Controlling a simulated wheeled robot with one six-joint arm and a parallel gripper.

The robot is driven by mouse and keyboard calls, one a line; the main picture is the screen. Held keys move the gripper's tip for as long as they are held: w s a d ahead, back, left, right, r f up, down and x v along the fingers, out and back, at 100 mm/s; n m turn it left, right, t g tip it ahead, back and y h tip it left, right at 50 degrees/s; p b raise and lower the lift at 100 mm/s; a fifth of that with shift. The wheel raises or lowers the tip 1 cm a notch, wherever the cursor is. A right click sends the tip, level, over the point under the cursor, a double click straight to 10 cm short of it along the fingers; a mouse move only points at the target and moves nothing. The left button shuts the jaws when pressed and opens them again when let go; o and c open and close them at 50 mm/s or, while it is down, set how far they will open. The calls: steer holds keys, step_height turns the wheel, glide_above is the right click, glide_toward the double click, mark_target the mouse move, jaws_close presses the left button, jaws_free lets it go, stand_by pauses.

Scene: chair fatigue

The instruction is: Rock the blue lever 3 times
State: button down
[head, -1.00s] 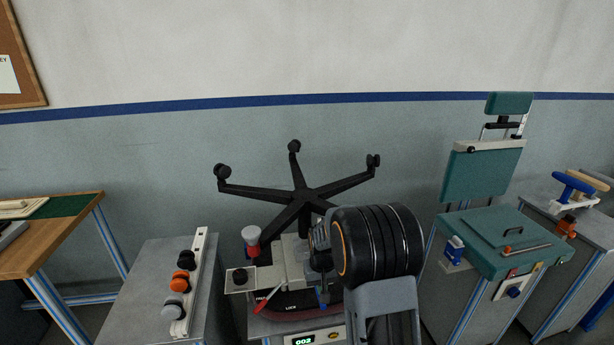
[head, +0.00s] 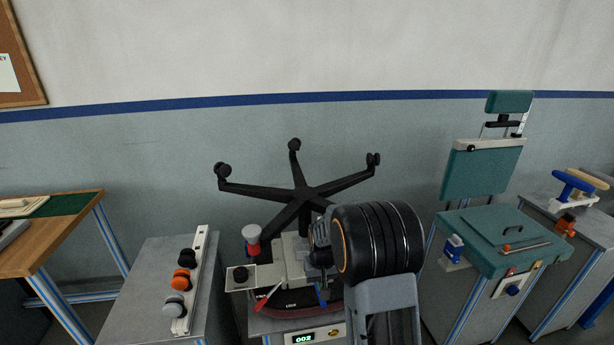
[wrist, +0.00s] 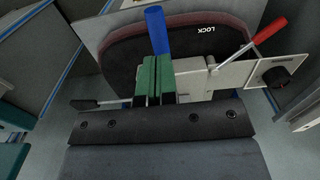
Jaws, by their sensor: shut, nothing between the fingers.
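The blue lever (head: 320,294) sticks out from the underside mechanism of the upturned chair, just left of my arm in the head view. In the wrist view the blue lever (wrist: 156,30) lies right beyond my fingertips. My gripper (wrist: 155,75) has green fingers pressed together with nothing between them. I cannot tell whether the fingertips touch the lever. In the head view my own arm hides most of the gripper. The counter display (head: 304,339) below the chair reads 002.
The chair's black five-star base (head: 300,190) rises behind. A bench with knobs (head: 181,283) stands left; a teal seat rig (head: 505,240) stands right.

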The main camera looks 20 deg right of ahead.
steer(key=shift+f, duration=0.3)
steer(key=shift+f+b, duration=2.3)
steer(key=shift+f, duration=0.5)
steer(key=shift+s+r+p, duration=0.15)
steer(key=shift+r+p, duration=1.3)
steer(key=shift+r, duration=0.55)
steer(key=shift+r+p, duration=0.7)
steer(key=shift+r, duration=0.05)
steer(key=shift+r+p, duration=0.3)
steer(key=shift+r, duration=0.15)
steer(key=shift+r+p, duration=1.8)
steer(key=shift+r, duration=0.65)
